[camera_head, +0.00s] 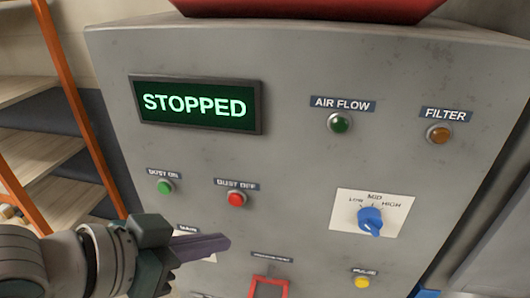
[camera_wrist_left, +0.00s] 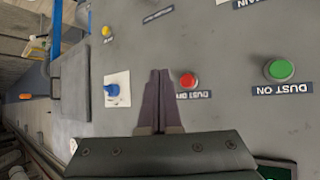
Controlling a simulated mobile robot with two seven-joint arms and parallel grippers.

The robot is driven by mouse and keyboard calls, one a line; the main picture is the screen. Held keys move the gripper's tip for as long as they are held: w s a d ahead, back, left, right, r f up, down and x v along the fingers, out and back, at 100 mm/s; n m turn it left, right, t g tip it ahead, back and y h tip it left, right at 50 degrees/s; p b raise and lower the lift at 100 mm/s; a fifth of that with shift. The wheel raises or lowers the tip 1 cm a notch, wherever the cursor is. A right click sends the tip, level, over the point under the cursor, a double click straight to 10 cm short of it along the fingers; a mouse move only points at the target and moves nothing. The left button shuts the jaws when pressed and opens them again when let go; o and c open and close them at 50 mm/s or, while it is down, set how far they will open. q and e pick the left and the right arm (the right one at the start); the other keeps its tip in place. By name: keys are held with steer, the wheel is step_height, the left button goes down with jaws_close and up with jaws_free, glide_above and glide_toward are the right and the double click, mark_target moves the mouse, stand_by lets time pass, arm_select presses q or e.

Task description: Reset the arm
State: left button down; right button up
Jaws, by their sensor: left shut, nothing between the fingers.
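My left gripper (camera_head: 222,241) comes in from the lower left of the head view, in front of the grey control panel (camera_head: 290,165). Its fingers are together and hold nothing. In the head view the gripper is below the red DUST OFF button (camera_head: 236,199) and the green DUST ON button (camera_head: 165,187). In the left wrist view the shut fingers (camera_wrist_left: 160,75) lie beside the red button (camera_wrist_left: 188,80), with the green button (camera_wrist_left: 279,69) farther right. The gripper hides part of a label at the lower left of the panel. My right gripper is not in view.
A display (camera_head: 196,104) reads STOPPED. A blue knob (camera_head: 370,220), a yellow button (camera_head: 362,282), a red-framed part (camera_head: 269,284), a green AIR FLOW lamp (camera_head: 339,122) and an amber FILTER lamp (camera_head: 439,133) are on the panel. An orange-framed shelf (camera_head: 75,95) stands at left.

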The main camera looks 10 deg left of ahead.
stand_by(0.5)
arm_select(q)
steer(key=s+a+r+n+g+y, duration=0.1)
steer(key=s+a+n+g+y, duration=0.15)
steer(key=s, duration=0.65)
steer(key=s+a+r+n+g+y, duration=0.1)
steer(key=s+a+n+g+y, duration=0.15)
steer(key=s, duration=0.55)
step_height(320, 180, up, 15)
steer(key=s+a+p, duration=0.1)
steer(key=p, duration=1.3)
steer(key=shift+s+a+m+y, duration=0.2)
steer(key=shift+m+y, duration=0.1)
